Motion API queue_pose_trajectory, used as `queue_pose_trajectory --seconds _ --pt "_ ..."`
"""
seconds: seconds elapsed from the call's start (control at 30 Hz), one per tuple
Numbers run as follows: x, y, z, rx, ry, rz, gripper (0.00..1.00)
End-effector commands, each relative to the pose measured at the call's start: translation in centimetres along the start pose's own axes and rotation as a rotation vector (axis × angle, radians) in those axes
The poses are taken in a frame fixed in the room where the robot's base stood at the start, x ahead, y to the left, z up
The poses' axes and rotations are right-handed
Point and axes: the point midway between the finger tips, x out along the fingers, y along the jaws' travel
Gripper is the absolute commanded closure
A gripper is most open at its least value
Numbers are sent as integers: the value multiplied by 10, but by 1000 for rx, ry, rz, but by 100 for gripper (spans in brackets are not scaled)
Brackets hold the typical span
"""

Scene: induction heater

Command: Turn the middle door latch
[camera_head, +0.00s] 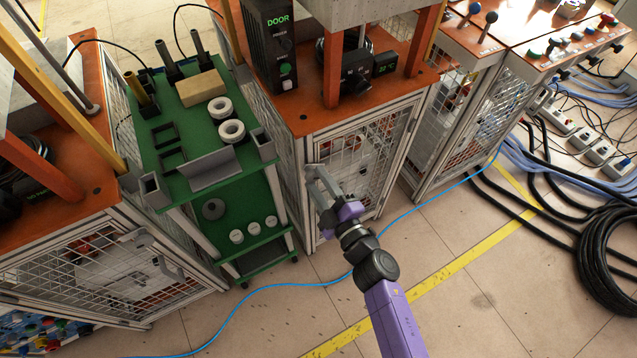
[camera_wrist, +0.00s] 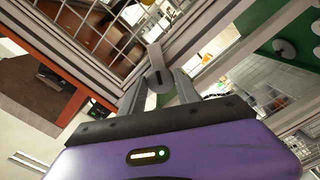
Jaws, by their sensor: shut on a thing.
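The middle cabinet's mesh door (camera_head: 372,160) is below the orange worktop and looks closed. My gripper (camera_head: 318,176) reaches its left frame post from the front. In the wrist view, the grey door latch (camera_wrist: 156,62) stands between the two fingers of my gripper (camera_wrist: 158,82), at the corner of the mesh door. The fingers are shut on the latch. In the head view the latch is largely hidden by the gripper, so its exact turn angle is hard to tell.
A green trolley (camera_head: 160,205) with rings and blocks stands close on the left. Another mesh cabinet (camera_head: 95,270) is at the far left. A blue cable (camera_head: 285,284) runs over the floor, and black cables (camera_head: 610,240) lie at right. Floor in front is mostly clear.

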Motion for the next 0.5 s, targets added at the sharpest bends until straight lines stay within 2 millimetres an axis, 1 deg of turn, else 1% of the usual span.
queue_pose_trajectory --seconds 0.2,0.5 --pt "0 -1 0 -199 1 0 100" --pt "0 -1 -1 -425 2 -1 100"
